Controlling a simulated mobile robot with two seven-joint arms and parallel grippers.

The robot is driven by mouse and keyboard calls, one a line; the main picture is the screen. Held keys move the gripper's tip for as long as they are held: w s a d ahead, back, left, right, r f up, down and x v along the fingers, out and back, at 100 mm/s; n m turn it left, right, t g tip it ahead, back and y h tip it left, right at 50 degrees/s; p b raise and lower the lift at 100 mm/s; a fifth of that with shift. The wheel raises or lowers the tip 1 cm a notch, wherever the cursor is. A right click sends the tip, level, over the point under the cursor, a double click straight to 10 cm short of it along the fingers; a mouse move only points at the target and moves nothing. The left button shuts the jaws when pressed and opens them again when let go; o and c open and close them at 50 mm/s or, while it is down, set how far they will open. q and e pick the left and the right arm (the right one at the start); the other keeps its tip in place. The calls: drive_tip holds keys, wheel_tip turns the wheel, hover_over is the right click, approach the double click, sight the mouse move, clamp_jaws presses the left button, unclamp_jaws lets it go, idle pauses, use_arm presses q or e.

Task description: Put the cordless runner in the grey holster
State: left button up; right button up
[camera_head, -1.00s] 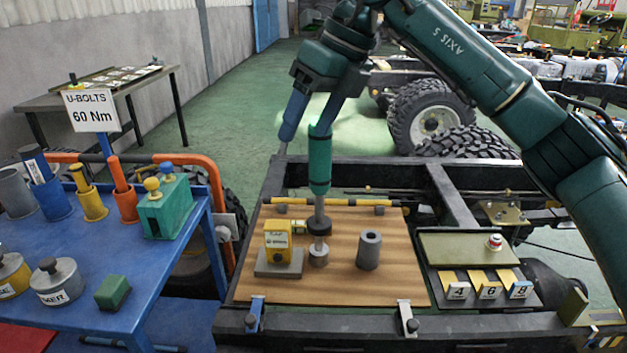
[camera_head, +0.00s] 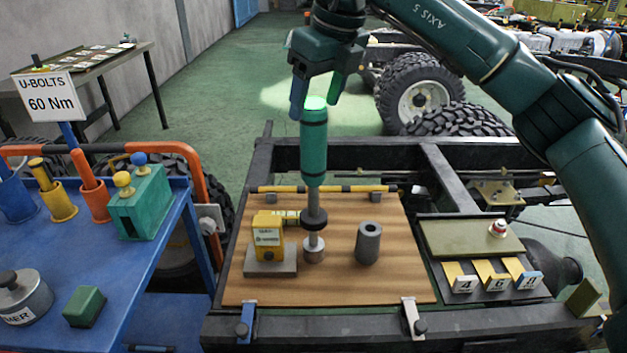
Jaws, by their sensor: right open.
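A green, upright, cylindrical tool (camera_head: 314,150) with a dark collar and grey shaft, which looks like the cordless runner, stands on a small grey round piece (camera_head: 313,250) on the wooden board. My right gripper (camera_head: 318,98) is open at the tool's top end, its fingers pointing down; whether they touch the tool I cannot tell. A grey hollow cylinder (camera_head: 368,243) stands on the board to the right. The grey holster at the far left of the blue cart (camera_head: 140,290) is out of view now. My left gripper is not in view.
A yellow device (camera_head: 268,238) stands close left of the green tool.

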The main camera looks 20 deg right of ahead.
sight(311, 118)
drive_tip(key=x, duration=0.5)
drive_tip(key=shift+w+r, duration=0.1)
drive_tip(key=shift+w, duration=0.1)
drive_tip(key=shift+d, duration=0.1)
clamp_jaws()
idle(0.3)
drive_tip(key=shift+r, duration=0.25)
